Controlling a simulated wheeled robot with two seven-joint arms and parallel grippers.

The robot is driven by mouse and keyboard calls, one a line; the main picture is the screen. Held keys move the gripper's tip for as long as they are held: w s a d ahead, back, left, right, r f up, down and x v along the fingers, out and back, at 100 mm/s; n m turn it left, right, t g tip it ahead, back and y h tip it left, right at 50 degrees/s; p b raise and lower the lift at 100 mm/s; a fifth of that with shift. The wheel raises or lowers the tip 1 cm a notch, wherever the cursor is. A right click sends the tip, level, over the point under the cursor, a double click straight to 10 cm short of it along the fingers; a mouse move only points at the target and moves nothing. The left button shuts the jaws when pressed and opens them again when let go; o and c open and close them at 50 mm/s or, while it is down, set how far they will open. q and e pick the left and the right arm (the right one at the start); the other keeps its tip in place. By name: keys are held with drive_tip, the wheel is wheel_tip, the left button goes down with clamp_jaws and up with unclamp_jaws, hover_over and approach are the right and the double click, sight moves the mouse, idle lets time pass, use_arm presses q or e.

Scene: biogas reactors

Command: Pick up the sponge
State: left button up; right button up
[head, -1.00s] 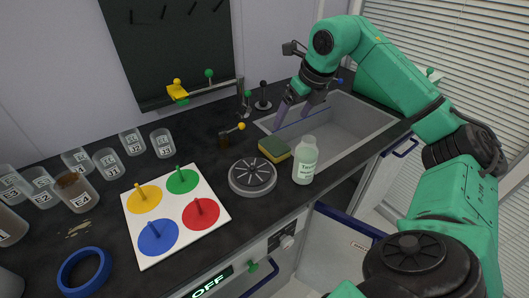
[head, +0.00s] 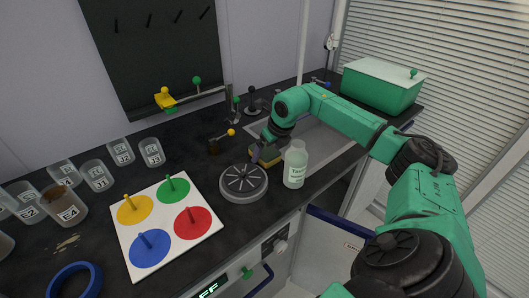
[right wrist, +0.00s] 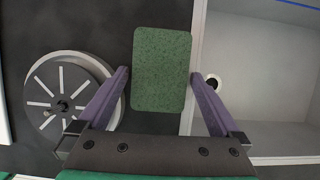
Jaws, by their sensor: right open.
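The sponge has a green top and a yellow body. In the right wrist view the sponge (right wrist: 162,70) lies between the two purple fingers of my right gripper (right wrist: 160,78), with a gap on each side. In the head view the sponge (head: 274,159) is partly covered by my right gripper (head: 262,152), which is low over it and pointing down. The right gripper is open and holds nothing. The sponge rests on the dark counter beside the sink edge. My left gripper does not show.
The round grey disc device (head: 243,182) is just left of the sponge. A capped bottle (head: 296,165) stands close to its right. The sink (head: 325,143) is behind, with a green box (head: 383,84) beyond it. A white board with coloured circles (head: 205,238) lies further left.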

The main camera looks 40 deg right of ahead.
sight(268, 152)
drive_tip(key=c, duration=1.2)
drive_tip(key=shift+o, duration=0.2)
drive_tip(key=shift+r, duration=0.1)
drive_tip(key=shift+r, duration=0.55)
wheel_tip(268, 152, up, 19)
drive_tip(key=p, duration=0.2)
drive_tip(key=o, duration=0.6)
drive_tip(key=shift+f, duration=0.1)
drive_tip(key=c, duration=0.5)
drive_tip(key=shift+s, duration=0.1)
